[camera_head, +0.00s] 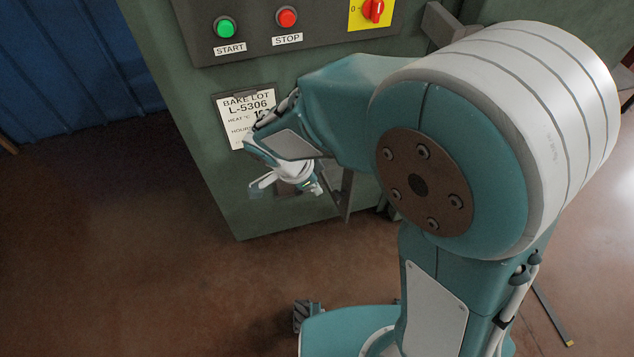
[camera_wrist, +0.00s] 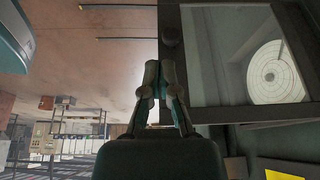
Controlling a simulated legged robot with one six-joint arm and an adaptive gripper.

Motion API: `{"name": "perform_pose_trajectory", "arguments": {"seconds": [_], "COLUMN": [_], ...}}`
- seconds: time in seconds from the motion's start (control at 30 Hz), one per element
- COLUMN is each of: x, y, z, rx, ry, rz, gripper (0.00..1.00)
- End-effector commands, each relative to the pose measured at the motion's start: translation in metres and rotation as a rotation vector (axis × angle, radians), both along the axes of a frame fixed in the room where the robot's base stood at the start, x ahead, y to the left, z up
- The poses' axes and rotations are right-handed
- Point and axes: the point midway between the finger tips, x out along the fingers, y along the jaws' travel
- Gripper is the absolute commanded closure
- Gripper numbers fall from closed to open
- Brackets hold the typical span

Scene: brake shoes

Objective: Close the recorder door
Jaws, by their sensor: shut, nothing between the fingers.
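The recorder door (camera_wrist: 189,60) is a dark frame around a glass pane in the wrist view. A round white chart (camera_wrist: 276,72) shows through the pane. In the head view a thin dark panel (camera_head: 345,197), seemingly this door seen nearly edge-on, stands out from the green cabinet, so the door looks open. My arm hides most of the recorder there. My gripper (camera_wrist: 159,70) is shut and empty, with its fingertips close beside the door's outer edge. Whether they touch it I cannot tell.
The green cabinet (camera_head: 225,185) carries a green START button (camera_head: 225,27), a red STOP button (camera_head: 287,18) and a red switch (camera_head: 373,11). A bake lot card (camera_head: 232,110) is on its front, close to my wrist. The brown floor to the left is clear.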

Motion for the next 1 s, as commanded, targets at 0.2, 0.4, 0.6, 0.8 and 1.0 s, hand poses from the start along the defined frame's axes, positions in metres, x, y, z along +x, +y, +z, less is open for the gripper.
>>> {"name": "perform_pose_trajectory", "arguments": {"seconds": [0.2,0.4,0.6,0.8,1.0], "x": [0.005,0.013,0.023,0.025,0.025], "y": [-0.014,-0.031,-0.055,-0.060,-0.059], "z": [-0.040,-0.066,-0.064,-0.064,-0.064], "rx": [-0.004,-0.001,0.001,0.000,-0.001], "ry": [0.005,0.000,0.000,0.000,0.000], "rz": [-0.001,-0.004,-0.002,0.002,0.002], "gripper": [1.00,1.00,1.00,1.00,1.00]}}
